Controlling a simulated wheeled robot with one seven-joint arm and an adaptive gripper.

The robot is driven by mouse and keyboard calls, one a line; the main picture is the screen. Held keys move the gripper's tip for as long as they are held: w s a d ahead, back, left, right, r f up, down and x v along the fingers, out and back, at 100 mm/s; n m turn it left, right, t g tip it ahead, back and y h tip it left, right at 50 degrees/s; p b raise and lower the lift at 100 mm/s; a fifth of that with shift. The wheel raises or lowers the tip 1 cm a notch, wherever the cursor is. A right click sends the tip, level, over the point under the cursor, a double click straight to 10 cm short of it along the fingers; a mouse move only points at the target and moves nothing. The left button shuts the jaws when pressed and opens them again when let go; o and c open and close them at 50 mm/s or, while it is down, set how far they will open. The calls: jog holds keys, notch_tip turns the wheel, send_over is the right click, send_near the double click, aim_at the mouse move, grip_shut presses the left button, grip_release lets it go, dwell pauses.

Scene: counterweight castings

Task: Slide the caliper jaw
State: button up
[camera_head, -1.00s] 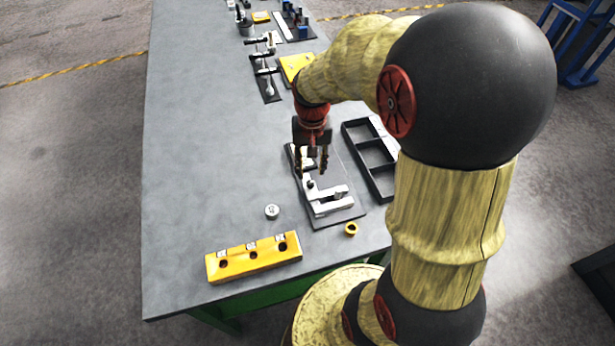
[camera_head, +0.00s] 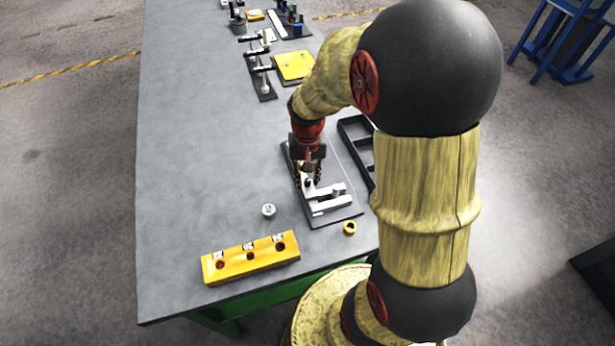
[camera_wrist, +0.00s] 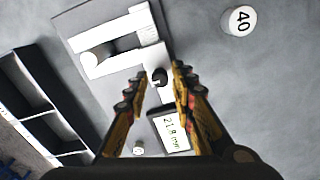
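The caliper (camera_head: 320,208) lies on a dark plate (camera_head: 347,217) on the table. In the wrist view its pale jaws (camera_wrist: 147,20) form a bracket around a pale cylinder (camera_wrist: 97,57); I cannot tell whether they touch it. A small dark knob (camera_wrist: 160,77) sits on the sliding part. The display (camera_wrist: 172,131) seems to read 21.8 mm and is partly covered by a finger. My gripper (camera_head: 309,180) is low over the caliper, pointing down. In the wrist view my gripper (camera_wrist: 160,78) is open, with one fingertip on each side of the knob and gaps visible.
A dark compartment tray (camera_head: 353,128) stands right of the plate, partly behind my arm. A round weight marked 40 (camera_wrist: 241,20) lies to the left; the head view shows it too (camera_head: 268,210). A yellow holed block (camera_head: 250,258) and yellow ring (camera_head: 349,228) are near the front edge.

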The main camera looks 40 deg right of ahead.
grip_shut()
dwell(0.6)
